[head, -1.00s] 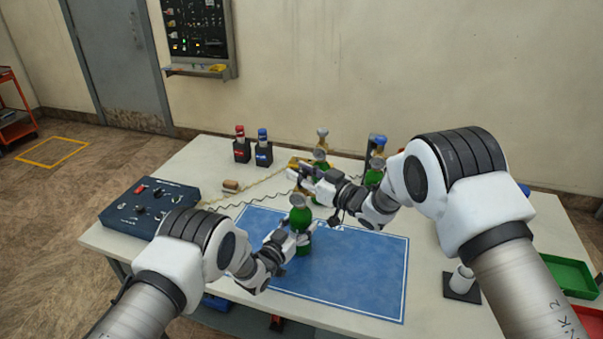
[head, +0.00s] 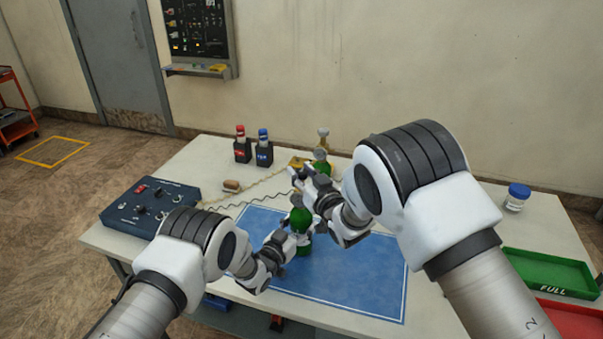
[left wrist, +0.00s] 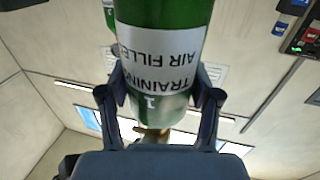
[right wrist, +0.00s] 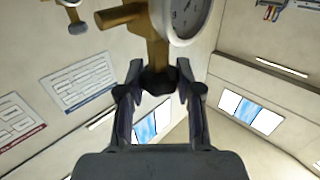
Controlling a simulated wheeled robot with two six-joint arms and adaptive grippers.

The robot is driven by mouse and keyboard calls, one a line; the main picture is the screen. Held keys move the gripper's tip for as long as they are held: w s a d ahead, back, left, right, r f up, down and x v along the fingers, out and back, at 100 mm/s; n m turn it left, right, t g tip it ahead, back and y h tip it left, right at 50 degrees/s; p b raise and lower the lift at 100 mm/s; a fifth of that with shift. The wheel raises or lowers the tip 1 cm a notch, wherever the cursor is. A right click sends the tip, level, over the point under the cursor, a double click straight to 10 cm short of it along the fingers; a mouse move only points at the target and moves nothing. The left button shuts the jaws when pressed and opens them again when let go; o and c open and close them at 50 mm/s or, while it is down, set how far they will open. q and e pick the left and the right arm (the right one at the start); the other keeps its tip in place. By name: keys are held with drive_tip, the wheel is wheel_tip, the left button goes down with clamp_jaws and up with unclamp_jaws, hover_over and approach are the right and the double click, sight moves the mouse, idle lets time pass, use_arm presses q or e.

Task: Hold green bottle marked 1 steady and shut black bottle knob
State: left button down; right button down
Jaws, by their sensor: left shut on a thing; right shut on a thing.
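The green bottle marked 1 (head: 304,244) stands upright on the blue mat (head: 350,276). My left gripper (head: 294,240) is shut around its body; the left wrist view shows the white label and the "1" on the bottle (left wrist: 160,60) between the fingers. My right gripper (head: 299,184) is just above the bottle's top. In the right wrist view its fingertips are shut on the black knob (right wrist: 158,80) of a brass valve (right wrist: 157,45) with a round gauge (right wrist: 188,16). In the head view my right gripper and wrist partly hide the valve.
Another green bottle (head: 320,165) stands close behind my right gripper. A control box (head: 150,207) is at left, red-capped (head: 241,145) and blue-capped (head: 263,148) holders at the back. A green tray (head: 548,272) marked FULL and a jar (head: 516,197) are at right. The mat's right part is clear.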

use_arm(q)
drive_tip(key=shift+d, duration=0.1)
use_arm(e)
drive_tip(key=c, duration=0.7)
unclamp_jaws()
drive_tip(key=shift+c, duration=0.2)
drive_tip(key=v, duration=1.2)
use_arm(q)
drive_tip(key=shift+c, duration=0.8)
unclamp_jaws()
